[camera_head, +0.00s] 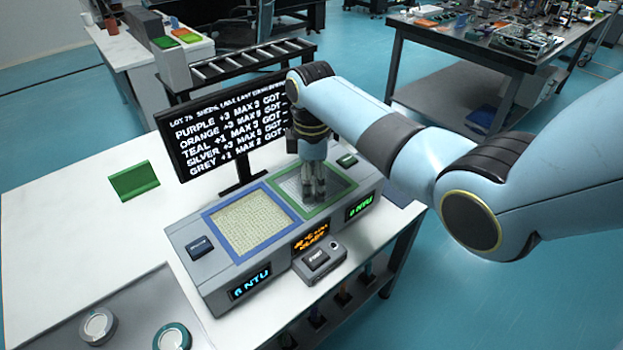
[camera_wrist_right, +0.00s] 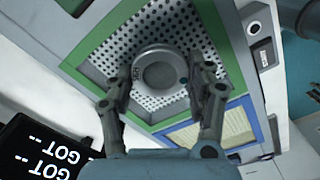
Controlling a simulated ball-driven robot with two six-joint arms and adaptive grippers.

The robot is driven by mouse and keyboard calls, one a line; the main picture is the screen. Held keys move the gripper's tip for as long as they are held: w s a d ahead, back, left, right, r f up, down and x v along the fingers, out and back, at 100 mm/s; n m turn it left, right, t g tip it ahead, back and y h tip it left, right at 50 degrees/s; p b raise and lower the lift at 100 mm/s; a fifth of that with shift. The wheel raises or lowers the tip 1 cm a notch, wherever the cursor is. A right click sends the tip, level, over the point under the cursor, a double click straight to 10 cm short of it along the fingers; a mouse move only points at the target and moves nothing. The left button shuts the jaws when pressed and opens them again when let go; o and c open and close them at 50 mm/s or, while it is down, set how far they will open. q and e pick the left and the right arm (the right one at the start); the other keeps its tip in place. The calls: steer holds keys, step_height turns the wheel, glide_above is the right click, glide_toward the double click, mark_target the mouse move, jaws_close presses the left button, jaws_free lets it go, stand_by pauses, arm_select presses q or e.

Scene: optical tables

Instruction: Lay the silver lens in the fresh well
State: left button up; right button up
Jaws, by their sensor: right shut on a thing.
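My right gripper (camera_head: 313,192) points down into the green-rimmed well (camera_head: 283,205) on the right side of the grey two-well machine. In the right wrist view, the gripper (camera_wrist_right: 165,88) is shut on a silver-grey round lens (camera_wrist_right: 160,73), held by its edges over the well's perforated floor. I cannot tell whether the lens touches that floor. In the head view the fingers hide the lens. The blue-rimmed well (camera_head: 240,224) beside it has a cloudy yellowish grid floor and looks empty. The left gripper is not in view.
A silver-grey round piece (camera_head: 98,326) and a teal-rimmed one (camera_head: 172,337) sit on a grey tray at the lower left. A black screen (camera_head: 225,125) listing colours stands behind the machine. A small grey button box (camera_head: 319,262) is in front. The white table at left is mostly clear.

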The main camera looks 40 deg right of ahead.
steer(key=o, duration=1.2)
step_height(320, 180, up, 12)
steer(key=shift+r, duration=0.1)
